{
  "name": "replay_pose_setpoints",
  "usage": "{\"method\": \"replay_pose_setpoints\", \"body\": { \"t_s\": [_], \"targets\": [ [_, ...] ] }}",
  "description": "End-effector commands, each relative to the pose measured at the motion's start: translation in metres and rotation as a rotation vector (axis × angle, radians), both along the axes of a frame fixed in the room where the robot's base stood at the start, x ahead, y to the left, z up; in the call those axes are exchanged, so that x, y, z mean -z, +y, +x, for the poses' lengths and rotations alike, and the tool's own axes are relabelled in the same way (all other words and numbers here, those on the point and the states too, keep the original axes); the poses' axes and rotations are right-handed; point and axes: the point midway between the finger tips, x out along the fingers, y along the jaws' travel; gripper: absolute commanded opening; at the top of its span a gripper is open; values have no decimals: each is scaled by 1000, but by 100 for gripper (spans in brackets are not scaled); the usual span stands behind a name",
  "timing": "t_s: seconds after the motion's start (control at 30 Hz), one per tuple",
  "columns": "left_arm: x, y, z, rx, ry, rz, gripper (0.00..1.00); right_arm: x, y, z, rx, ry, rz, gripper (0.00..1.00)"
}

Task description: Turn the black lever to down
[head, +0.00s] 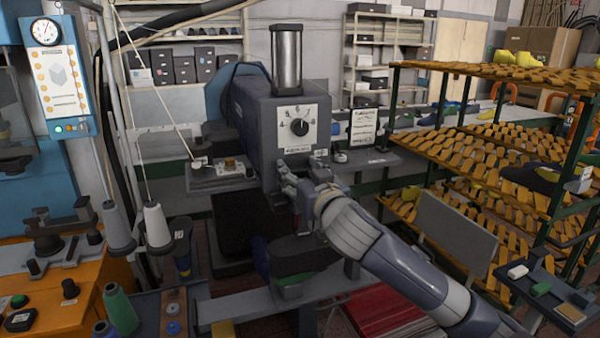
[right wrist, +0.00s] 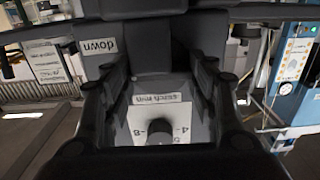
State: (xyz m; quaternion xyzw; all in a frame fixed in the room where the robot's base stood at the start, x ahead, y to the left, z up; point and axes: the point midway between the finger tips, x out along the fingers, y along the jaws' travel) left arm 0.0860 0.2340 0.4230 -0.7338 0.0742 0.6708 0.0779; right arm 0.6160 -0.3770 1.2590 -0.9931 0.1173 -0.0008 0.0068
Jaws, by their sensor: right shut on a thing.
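The grey machine (head: 262,118) stands in the middle of the head view. It has a white dial plate with a black knob (head: 299,127). My right gripper (head: 290,178) is at the machine's front, below the dial, with its arm coming from the lower right. In the right wrist view its fingers (right wrist: 152,72) are on either side of a dark piece, which I take for the black lever (right wrist: 152,52). A white "down" label (right wrist: 99,46) is just left of it. The gripper hides the lever in the head view, so its exact angle is unclear. My left gripper is out of view.
A small side shelf (head: 222,178) juts out left of the machine. Thread cones (head: 156,226) stand at the lower left. A rack with wooden slats (head: 490,140) stands at the right, and a small tray (head: 545,290) at the lower right.

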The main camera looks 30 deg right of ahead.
Motion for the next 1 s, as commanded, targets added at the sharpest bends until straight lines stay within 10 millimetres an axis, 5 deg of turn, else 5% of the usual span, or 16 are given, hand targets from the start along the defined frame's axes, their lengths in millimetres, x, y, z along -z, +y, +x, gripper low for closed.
{"method": "replay_pose_setpoints", "body": {
  "t_s": [1.0],
  "targets": [
    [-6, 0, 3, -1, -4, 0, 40, 1, -2, 0, 2, -132, 560, 29]
  ]
}}
